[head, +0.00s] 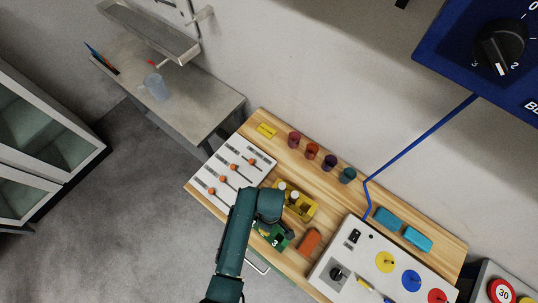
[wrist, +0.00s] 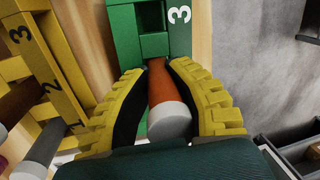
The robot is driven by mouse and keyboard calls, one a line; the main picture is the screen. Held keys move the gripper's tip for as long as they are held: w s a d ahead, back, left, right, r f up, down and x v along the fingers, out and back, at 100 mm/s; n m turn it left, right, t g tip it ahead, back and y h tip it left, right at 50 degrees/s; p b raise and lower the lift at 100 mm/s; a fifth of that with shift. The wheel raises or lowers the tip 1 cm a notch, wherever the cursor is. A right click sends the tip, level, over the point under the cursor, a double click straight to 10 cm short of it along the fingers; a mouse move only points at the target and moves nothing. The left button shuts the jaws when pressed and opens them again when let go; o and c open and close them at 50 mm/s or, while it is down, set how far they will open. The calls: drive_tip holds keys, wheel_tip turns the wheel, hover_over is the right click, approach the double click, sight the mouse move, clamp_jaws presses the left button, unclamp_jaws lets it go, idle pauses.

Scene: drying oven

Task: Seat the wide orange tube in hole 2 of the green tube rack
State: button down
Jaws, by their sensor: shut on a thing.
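The wide orange tube (wrist: 162,82) with a pale grey end (wrist: 168,121) is between the yellow fingers of my gripper (wrist: 157,70) in the wrist view. The gripper is shut on it. The tube's far end points at the green tube rack (wrist: 122,22), beside the face marked 3. I cannot tell whether that end is inside a hole or above it. No number 2 shows on the green rack. In the head view the green rack (head: 270,237) is partly covered by my arm, and the tube and fingers are hidden.
A yellow rack (head: 305,213) with pale-topped tubes stands close beside the green rack; it also shows at the wrist view's left (wrist: 62,62). An orange block (head: 309,242), a slider panel (head: 215,173), a control panel (head: 345,257) and several cups (head: 312,151) share the wooden table.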

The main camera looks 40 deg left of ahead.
drive_tip(key=c, duration=0.9)
unclamp_jaws()
drive_tip(key=r, duration=0.4)
drive_tip(key=w+r, duration=0.1)
drive_tip(key=r, duration=0.3)
drive_tip(key=w+a+r+p, duration=0.1)
drive_tip(key=r, duration=0.4)
